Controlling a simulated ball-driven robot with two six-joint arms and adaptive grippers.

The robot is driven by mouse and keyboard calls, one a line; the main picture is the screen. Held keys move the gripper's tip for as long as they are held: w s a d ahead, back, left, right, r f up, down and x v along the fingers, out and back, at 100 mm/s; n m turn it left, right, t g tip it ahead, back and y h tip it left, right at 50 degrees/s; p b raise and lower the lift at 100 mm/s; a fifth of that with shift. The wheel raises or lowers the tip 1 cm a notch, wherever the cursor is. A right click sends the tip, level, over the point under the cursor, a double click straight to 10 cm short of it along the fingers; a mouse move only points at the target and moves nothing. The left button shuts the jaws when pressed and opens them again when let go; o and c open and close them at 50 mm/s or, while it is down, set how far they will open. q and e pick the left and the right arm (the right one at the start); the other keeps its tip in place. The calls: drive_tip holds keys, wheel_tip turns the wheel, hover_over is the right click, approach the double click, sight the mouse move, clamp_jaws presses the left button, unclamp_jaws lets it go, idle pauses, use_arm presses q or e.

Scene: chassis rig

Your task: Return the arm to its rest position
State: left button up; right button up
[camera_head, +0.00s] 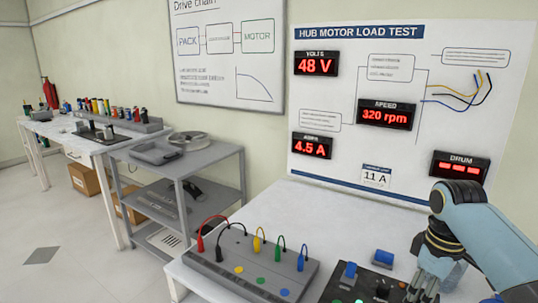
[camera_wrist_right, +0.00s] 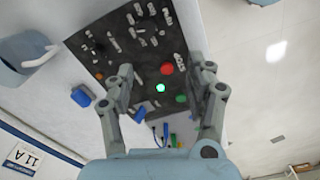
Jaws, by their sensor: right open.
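My right arm comes in from the right in the head view, with its gripper (camera_head: 426,284) pointing down over the right part of the bench. In the right wrist view the gripper (camera_wrist_right: 168,80) has its two fingers wide apart, with nothing held between them. Below it is a dark control panel (camera_wrist_right: 110,55) with a red button (camera_wrist_right: 167,69), a lit green button (camera_wrist_right: 160,88) and several grey levers. I cannot tell how far the fingertips are above the panel. My left gripper is not in view.
A grey terminal box (camera_head: 228,277) with coloured leads stands left of the panel on the white bench (camera_head: 335,215). A blue block (camera_head: 383,258) sits near the panel. The load test board (camera_head: 345,95) is behind. A grey shelf cart (camera_head: 215,165) stands left.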

use_arm(q)
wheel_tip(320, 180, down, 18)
drive_tip(key=b, duration=1.7)
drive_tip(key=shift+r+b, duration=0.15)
drive_tip(key=shift+b, duration=0.2)
use_arm(e)
drive_tip(key=s+f+m, duration=0.3)
drive_tip(key=s+f, duration=2)
drive_tip(key=f, duration=0.3)
drive_tip(key=s+f+m, duration=0.4)
drive_tip(key=s+f, duration=2)
drive_tip(key=f, duration=0.3)
drive_tip(key=shift+s+d+t+h, duration=0.15)
drive_tip(key=shift+s+t+h, duration=0.2)
drive_tip(key=shift+t+h, duration=0.05)
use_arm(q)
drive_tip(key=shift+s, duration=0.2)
use_arm(e)
drive_tip(key=shift+d, duration=0.1)
